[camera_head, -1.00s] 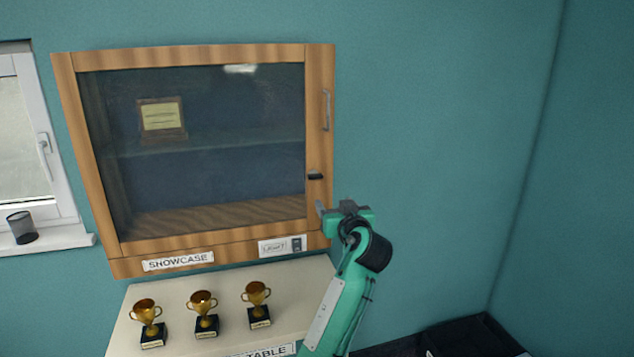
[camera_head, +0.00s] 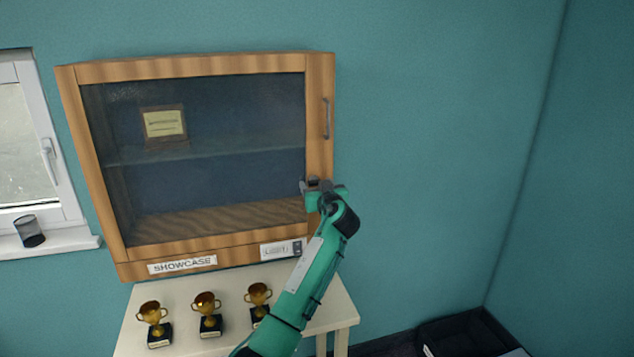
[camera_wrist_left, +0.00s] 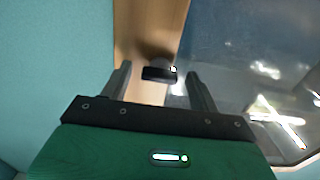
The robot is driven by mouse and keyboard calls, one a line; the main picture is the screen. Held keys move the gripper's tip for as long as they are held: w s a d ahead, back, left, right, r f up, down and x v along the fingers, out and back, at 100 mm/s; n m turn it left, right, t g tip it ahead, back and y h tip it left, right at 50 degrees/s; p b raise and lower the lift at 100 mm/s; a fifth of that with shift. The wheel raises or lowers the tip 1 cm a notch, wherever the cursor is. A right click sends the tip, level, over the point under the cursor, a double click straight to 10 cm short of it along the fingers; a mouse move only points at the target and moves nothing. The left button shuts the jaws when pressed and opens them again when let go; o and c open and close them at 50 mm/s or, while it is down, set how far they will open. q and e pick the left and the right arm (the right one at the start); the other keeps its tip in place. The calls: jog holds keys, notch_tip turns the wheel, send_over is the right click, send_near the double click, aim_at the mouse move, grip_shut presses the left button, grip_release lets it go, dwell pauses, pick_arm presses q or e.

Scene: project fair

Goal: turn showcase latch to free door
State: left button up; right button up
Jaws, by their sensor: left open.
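The showcase (camera_head: 185,66) is a wooden wall cabinet with a glass door. A metal handle (camera_head: 326,118) is on the door's right frame. The dark latch (camera_wrist_left: 160,73) sits lower on that frame; the wrist view shows it lying crosswise on the wood. My left gripper (camera_head: 310,185) is at the latch's height in front of the right frame and hides the latch in the head view. In the left wrist view its open fingers (camera_wrist_left: 160,85) stand on either side of the latch, and no contact shows. The door is shut. My right gripper is not in view.
A pale table (camera_head: 340,311) below the showcase holds several gold trophies, including one at the left (camera_head: 154,318). A window (camera_head: 22,150) is at the left, a dark bin (camera_head: 455,336) at lower right.

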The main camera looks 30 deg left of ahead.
pick_arm(q)
jog(key=shift+w+a, duration=0.1)
jog(key=shift+c, duration=0.2)
jog(key=c, duration=0.9)
jog(key=shift+c, duration=0.2)
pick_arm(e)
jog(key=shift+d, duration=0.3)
